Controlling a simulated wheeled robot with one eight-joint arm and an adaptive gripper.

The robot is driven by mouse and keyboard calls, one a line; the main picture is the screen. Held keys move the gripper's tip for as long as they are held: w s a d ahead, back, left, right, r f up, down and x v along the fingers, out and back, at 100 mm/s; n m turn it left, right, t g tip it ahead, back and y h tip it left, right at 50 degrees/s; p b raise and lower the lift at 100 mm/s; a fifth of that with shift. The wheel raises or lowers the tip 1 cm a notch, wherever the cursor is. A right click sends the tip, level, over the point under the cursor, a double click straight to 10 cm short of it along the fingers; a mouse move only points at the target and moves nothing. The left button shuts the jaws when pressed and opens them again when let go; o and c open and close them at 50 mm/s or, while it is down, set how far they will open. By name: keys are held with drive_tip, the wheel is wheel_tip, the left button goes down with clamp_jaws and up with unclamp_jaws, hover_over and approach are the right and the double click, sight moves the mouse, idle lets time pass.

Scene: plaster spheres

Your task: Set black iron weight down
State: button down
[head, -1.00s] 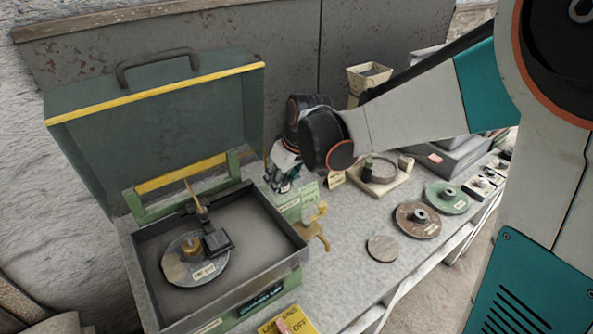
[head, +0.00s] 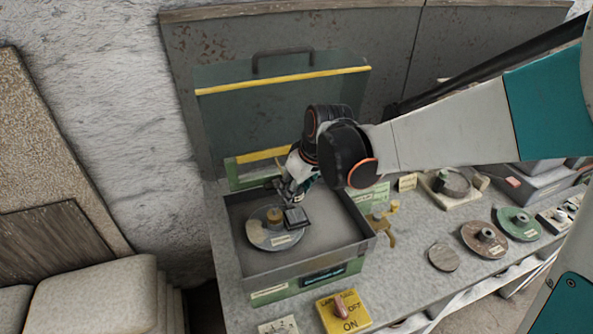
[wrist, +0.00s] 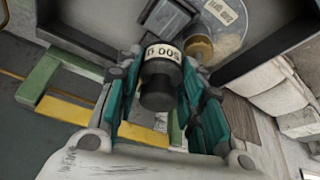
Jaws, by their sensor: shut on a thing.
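The black iron weight (wrist: 159,72) has a pale label reading about "500" and sits between my gripper's teal fingers in the wrist view. My gripper (head: 288,192) is shut on it, over the back part of an open machine box (head: 262,271). The weight is not clearly visible in the head view, where my wrist and fingers cover that spot. In the box lies a grey labelled disc (head: 261,238) with a brass hub (head: 274,215). A dark square block (head: 297,219) stands at the disc's right edge, just in front of my gripper.
The raised lid (head: 285,115) stands behind my gripper. A yellow ON/OFF switch (head: 335,317) is in front of the box. To the right are a brass clamp (head: 384,222), a round plate (head: 443,257) and discs (head: 484,239). Bare bench shows between them.

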drive_tip(key=shift+f+b, duration=2.25)
drive_tip(key=shift+f, duration=0.55)
drive_tip(key=shift+f+b, duration=0.5)
drive_tip(key=shift+f, duration=0.05)
drive_tip(key=c, duration=1)
unclamp_jaws()
drive_tip(key=shift+r+p, duration=1.45)
drive_tip(key=shift+r, duration=0.55)
